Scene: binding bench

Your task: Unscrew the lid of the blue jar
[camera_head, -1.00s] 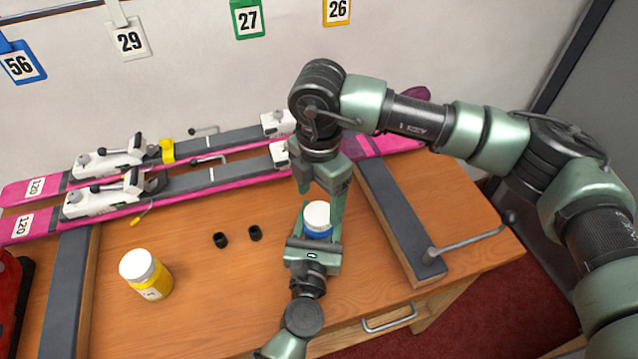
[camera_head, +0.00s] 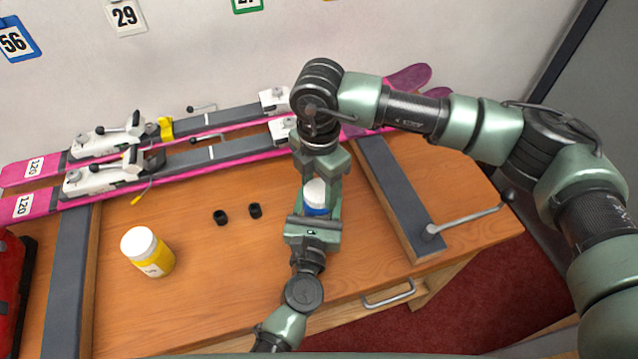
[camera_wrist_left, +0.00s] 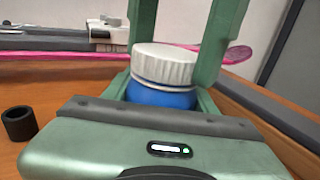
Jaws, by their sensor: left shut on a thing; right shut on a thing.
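The blue jar (camera_head: 316,211) stands upright with its white ribbed lid (camera_head: 315,191) on top. Both also show in the left wrist view, the blue body (camera_wrist_left: 160,95) below and the lid (camera_wrist_left: 164,64) above. My left gripper (camera_head: 316,217) comes from the front and is shut on the jar body, one finger on each side. My right gripper (camera_head: 317,187) reaches down from above and is shut on the lid. Its fingers partly hide the lid's sides in the head view. I see no clear gap between lid and jar.
A yellow jar with a white lid (camera_head: 148,252) stands at the left. Two small black caps (camera_head: 237,213) lie between it and my left gripper. Pink skis (camera_head: 100,185) with bindings lie across the back. A grey-topped rail with a crank handle (camera_head: 400,200) is at the right.

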